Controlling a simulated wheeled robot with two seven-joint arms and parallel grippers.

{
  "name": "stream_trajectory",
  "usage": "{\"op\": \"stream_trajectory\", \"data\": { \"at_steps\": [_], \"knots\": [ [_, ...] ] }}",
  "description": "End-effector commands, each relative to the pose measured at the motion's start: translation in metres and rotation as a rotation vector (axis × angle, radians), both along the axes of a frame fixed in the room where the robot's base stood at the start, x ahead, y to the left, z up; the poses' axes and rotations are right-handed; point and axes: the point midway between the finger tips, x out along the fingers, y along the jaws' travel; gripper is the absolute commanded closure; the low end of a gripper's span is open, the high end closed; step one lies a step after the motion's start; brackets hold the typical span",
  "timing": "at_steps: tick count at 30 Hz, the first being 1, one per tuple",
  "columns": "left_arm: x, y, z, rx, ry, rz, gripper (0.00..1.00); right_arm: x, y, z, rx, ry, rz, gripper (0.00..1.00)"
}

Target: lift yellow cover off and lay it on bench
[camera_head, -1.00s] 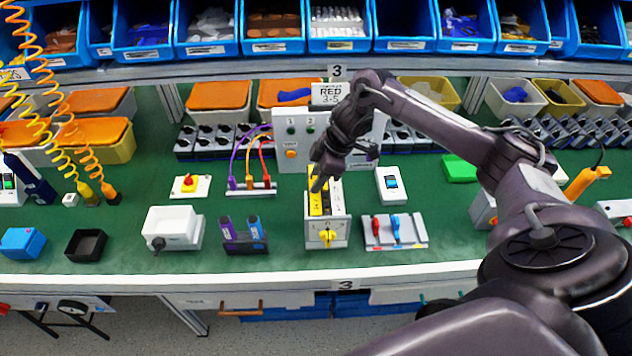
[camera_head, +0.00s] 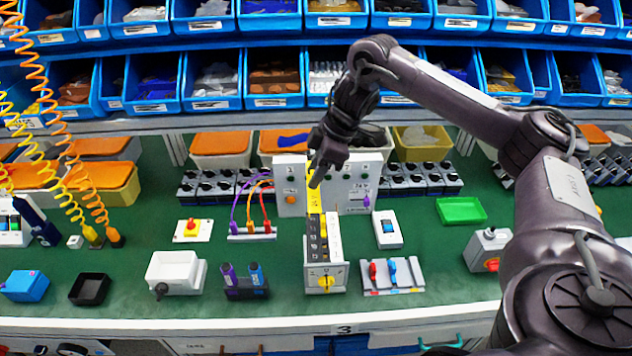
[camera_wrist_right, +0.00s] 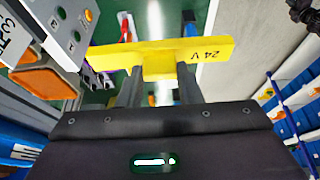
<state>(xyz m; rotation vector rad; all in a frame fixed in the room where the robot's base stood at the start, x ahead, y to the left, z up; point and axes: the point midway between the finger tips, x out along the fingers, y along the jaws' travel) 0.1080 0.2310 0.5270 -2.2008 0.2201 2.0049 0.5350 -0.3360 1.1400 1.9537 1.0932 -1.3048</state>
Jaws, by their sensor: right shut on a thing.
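The yellow cover (camera_head: 314,192) is a narrow yellow bar, held upright above the switch box in the head view. In the right wrist view the cover (camera_wrist_right: 110,58) lies across the two fingers and reads "24 V". My right gripper (camera_head: 318,180) is shut on its middle. The white rotary switch box (camera_head: 338,245) stands on the green bench (camera_head: 430,260), with its dark slotted top bare. Whether the cover's lower end is clear of the box I cannot tell. My left gripper is not in view.
Left of the box stands a holder with purple and blue pieces (camera_head: 245,280). Right of it is a panel with red and blue levers (camera_head: 392,275). A white control panel (camera_head: 290,190) stands behind.

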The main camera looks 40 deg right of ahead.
Motion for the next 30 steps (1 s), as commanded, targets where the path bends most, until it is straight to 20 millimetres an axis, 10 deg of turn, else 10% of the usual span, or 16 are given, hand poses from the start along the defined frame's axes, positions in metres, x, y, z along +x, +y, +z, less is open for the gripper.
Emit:
{"op": "stream_trajectory", "data": {
  "at_steps": [30],
  "knots": [
    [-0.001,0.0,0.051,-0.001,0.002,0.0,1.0,0.0,0.0,0.056,0.0,0.001,0.0,0.9]
  ]
}}
